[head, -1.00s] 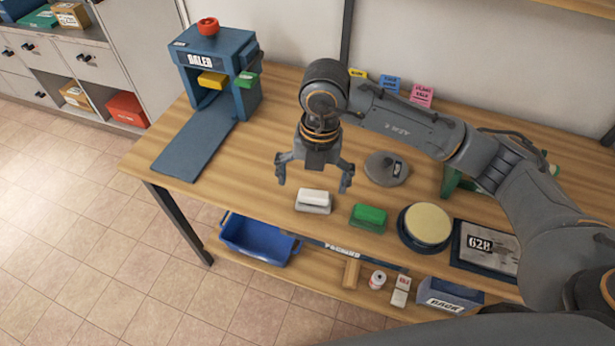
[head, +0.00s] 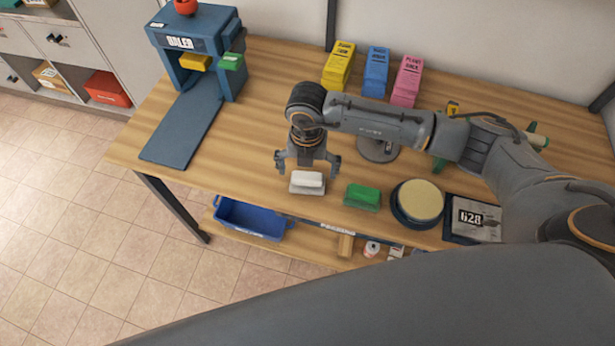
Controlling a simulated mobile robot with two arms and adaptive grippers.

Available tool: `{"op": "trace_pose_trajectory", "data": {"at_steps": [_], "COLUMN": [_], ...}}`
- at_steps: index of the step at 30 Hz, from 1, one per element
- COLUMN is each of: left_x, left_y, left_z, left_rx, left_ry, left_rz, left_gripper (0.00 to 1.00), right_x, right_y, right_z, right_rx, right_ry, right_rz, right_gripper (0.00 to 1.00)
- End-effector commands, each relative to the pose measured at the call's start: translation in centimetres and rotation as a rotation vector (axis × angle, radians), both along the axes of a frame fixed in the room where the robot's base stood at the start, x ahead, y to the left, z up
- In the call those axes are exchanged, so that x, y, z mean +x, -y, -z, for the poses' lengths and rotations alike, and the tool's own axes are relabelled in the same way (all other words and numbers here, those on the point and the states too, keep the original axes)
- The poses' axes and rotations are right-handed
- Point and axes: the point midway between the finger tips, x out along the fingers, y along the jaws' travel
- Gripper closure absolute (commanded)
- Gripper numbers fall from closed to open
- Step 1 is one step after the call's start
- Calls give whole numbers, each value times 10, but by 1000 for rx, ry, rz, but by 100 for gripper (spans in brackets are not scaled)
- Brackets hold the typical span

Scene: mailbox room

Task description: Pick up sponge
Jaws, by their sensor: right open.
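A white block (head: 307,181) with a grey base lies near the front edge of the wooden table. A green block (head: 362,196) of similar shape lies to its right. Further right is a round pale-yellow pad (head: 420,199) in a dark round dish. I cannot tell for sure which of these is the sponge. My right gripper (head: 307,168) points down, open and empty, just behind and above the white block, its fingers spread to either side. I cannot tell whether it touches the block. My left gripper is not in view.
A blue press-like machine (head: 196,45) stands at the back left. Yellow (head: 339,66), blue (head: 376,70) and pink (head: 407,80) boxes stand at the back. A grey round object (head: 376,150) sits behind the green block. A framed plate (head: 474,219) lies right. A blue bin (head: 250,218) is below.

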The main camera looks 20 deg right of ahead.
Motion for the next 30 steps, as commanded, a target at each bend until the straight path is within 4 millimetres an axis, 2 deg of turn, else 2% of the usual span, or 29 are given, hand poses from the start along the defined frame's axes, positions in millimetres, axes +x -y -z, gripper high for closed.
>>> {"op": "trace_pose_trajectory", "data": {"at_steps": [2, 6, 12, 15, 24, 30], "left_x": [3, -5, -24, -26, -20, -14], "left_y": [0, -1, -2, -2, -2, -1], "left_z": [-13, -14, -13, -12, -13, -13], "left_rx": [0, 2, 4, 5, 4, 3], "left_ry": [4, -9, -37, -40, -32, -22], "left_rz": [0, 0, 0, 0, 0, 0], "left_gripper": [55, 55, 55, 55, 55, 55], "right_x": [1, 1, 2, 2, 2, 2], "right_y": [2, 1, 1, 1, 1, 1], "right_z": [8, 27, 33, 33, 33, 33], "right_rx": [-2, 0, 1, 1, 0, 0], "right_ry": [-5, -2, 0, 0, 0, 0], "right_rz": [3, 0, -1, -1, 0, 0], "right_gripper": [0, 0, 0, 2, 62, 62]}}
